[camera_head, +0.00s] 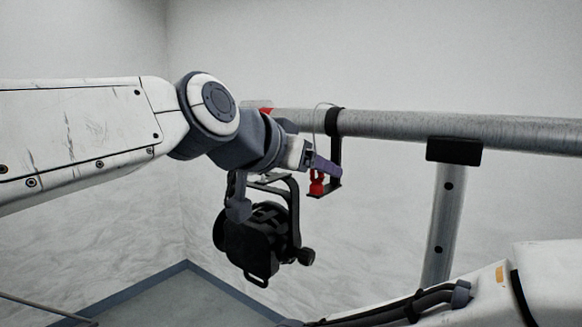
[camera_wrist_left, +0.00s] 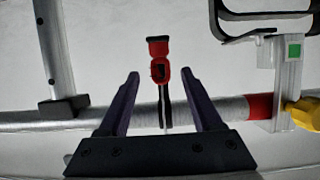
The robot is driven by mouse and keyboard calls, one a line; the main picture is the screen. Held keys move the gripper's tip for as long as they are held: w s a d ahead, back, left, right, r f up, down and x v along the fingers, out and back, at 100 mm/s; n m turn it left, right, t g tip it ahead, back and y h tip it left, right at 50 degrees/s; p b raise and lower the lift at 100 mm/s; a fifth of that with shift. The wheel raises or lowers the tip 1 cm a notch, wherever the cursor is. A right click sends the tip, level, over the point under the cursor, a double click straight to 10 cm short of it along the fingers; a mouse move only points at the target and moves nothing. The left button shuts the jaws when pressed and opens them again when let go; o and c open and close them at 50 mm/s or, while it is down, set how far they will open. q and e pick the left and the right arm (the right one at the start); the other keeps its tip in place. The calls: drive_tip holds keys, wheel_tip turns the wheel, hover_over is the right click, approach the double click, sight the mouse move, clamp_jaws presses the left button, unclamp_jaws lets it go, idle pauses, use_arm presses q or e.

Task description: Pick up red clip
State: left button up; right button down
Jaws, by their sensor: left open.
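The red clip (camera_head: 317,184) sits at the lower end of a black bracket (camera_head: 336,150) that hangs from the horizontal pipe. My left gripper (camera_head: 325,166) is right at the clip and hides part of it. In the left wrist view the red clip (camera_wrist_left: 160,72) shows with black ends, in line with the gap between the two purple fingers of my left gripper (camera_wrist_left: 160,77). The fingers are open, with room on both sides of the clip. Whether the clip lies fully between the fingertips or just beyond them I cannot tell. My right gripper is out of view.
The grey pipe (camera_head: 420,125) runs across, carried by an upright post (camera_head: 443,225) at right. A black par can (camera_head: 262,240) hangs below my left wrist. In the left wrist view a red band (camera_wrist_left: 258,107) and a yellow knob (camera_wrist_left: 303,112) are at right.

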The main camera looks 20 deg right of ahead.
sight(325, 189)
use_arm(q)
drive_tip(key=p+x, duration=0.1)
drive_tip(key=x, duration=0.3)
drive_tip(key=shift+p, duration=0.4)
drive_tip(key=shift+w+d+f, duration=0.2)
drive_tip(key=shift+w, duration=0.05)
drive_tip(key=shift+c, duration=0.3)
clamp_jaws()
idle(0.5)
